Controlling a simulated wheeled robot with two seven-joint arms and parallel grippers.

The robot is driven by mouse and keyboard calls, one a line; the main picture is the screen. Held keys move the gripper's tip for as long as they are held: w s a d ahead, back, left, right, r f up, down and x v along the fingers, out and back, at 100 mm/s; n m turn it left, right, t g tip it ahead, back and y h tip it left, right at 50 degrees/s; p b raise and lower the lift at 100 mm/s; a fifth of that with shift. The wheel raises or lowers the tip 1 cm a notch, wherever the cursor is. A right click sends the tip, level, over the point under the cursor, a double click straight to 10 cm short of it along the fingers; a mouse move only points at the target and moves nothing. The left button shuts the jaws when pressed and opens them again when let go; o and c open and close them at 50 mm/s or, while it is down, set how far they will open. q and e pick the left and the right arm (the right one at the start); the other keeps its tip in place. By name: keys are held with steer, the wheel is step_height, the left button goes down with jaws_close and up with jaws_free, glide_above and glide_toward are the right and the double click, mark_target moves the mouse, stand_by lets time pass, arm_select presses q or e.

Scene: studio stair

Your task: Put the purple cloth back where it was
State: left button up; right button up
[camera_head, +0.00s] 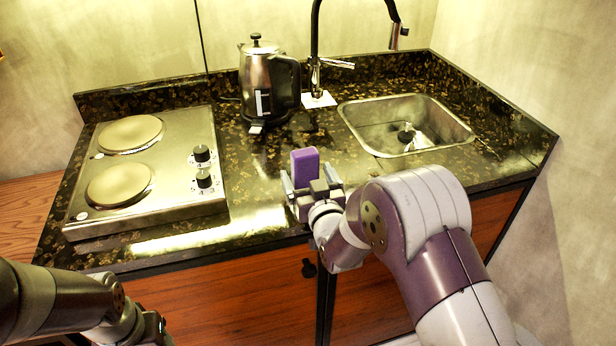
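The purple cloth (305,164) looks like a small upright block with rounded corners. It shows near the front middle of the counter. My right gripper (309,181) is at it, with one finger on each side of its lower part. The fingers are apart by about the cloth's width; I cannot tell whether both press on it. The cloth's lower end is hidden by the gripper, so I cannot tell whether it touches the counter.
The dark speckled counter (262,190) holds a two-plate stove (180,185) at left, a steel kettle (256,78) at the back and a sink (375,112) at right. A black tap (315,40) rises behind. A white patch (318,100) lies at its base. Counter between stove and gripper is clear.

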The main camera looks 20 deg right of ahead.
steer(key=shift+r, duration=0.2)
steer(key=shift+s, duration=0.25)
steer(key=s, duration=1.1)
steer(key=shift+s+d, duration=0.2)
steer(key=shift+s, duration=0.15)
steer(key=s+f+g, duration=1)
steer(key=f+g, duration=0.2)
steer(key=g, duration=0.1)
steer(key=s+d+r+g, duration=0.2)
steer(key=s+r+g, duration=0.1)
steer(key=s+g, duration=0.15)
step_height(320, 180, up, 14)
steer(key=p, duration=1.3)
steer(key=shift+w+f+t+h+p, duration=0.15)
steer(key=shift+t+h+p, duration=0.15)
steer(key=shift+t+p, duration=0.15)
